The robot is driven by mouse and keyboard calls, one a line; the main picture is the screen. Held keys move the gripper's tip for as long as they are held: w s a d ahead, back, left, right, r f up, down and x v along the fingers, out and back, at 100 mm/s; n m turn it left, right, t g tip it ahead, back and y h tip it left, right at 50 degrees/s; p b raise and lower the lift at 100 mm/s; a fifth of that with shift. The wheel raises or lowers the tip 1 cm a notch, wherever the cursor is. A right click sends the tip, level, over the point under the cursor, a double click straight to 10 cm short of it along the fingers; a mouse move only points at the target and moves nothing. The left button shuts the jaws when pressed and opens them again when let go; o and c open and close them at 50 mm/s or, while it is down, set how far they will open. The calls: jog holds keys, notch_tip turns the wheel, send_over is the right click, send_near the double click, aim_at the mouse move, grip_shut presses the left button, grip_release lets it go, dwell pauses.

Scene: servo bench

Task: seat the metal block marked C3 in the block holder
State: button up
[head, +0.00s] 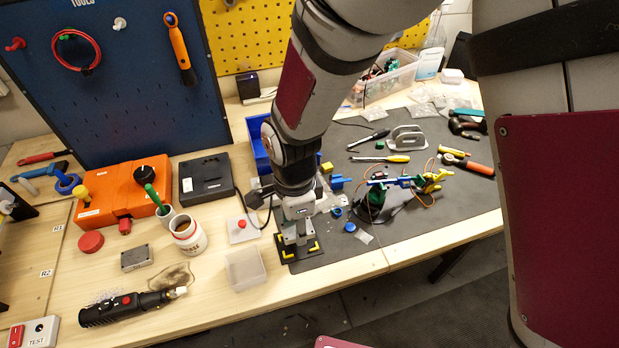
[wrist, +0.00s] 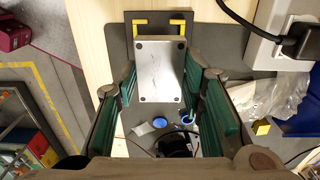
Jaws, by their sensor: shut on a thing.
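A silver metal block with dark corner screws (wrist: 158,68) is between the teal-padded fingers of my gripper (wrist: 160,78), which is shut on it. I cannot read a C3 mark on it. The block holder, a black plate with yellow corner marks (wrist: 182,20), lies beneath and beyond the block in the wrist view, partly hidden by it. In the head view my gripper (head: 297,232) points down over the holder (head: 312,258) near the table's front edge. I cannot tell whether the block touches the plate.
A clear open box (head: 245,270) and a white red-button box (head: 241,228) stand left of the holder. A grey block (head: 136,257) lies farther left, near a mug (head: 189,238). A blue bin (head: 259,155) stands behind my gripper. Tools and a servo arm (head: 405,182) occupy the dark mat.

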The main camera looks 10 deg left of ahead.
jog(key=shift+f+b, duration=0.3)
jog(key=shift+f, duration=0.45)
jog(key=shift+p, duration=0.7)
dwell(0.5)
jog(key=shift+f, duration=0.25)
dwell(0.5)
jog(key=shift+f, duration=0.3)
jog(key=shift+f, duration=0.35)
dwell(0.3)
jog(key=shift+f, duration=0.3)
dwell(0.3)
